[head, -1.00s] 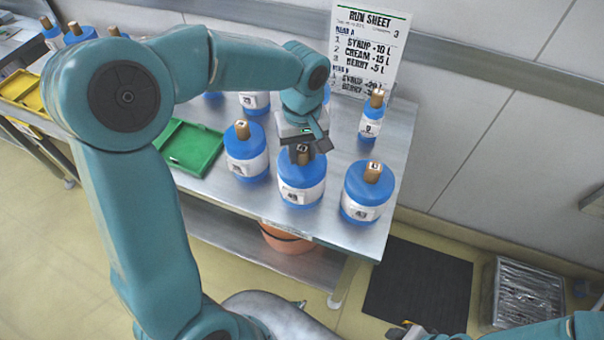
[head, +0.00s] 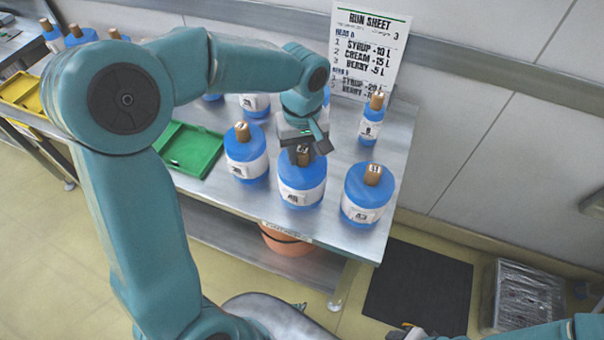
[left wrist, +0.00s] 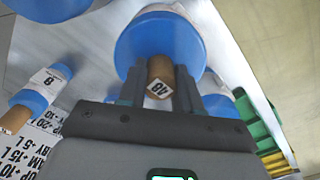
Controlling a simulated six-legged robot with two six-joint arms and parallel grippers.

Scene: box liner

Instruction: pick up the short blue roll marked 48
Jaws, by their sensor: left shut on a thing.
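The short blue roll marked 48 (head: 302,184) stands upright at the front middle of the steel table, with a white label and a brown core on top. In the left wrist view the roll (left wrist: 160,45) shows with its core tag reading 48. My left gripper (head: 303,152) is above the roll, its fingers shut on the brown core; the fingers also show in the wrist view (left wrist: 160,88) on either side of the core. I cannot tell whether the roll's base touches the table. My right gripper (head: 408,331) is at the bottom edge, mostly cut off.
Similar blue rolls stand close on the left (head: 246,156) and right (head: 368,195). A slim blue roll (head: 371,120) stands behind, near the run sheet (head: 370,48). A green tray (head: 188,150) lies on the left. More rolls stand behind my left gripper. The table's front edge is close.

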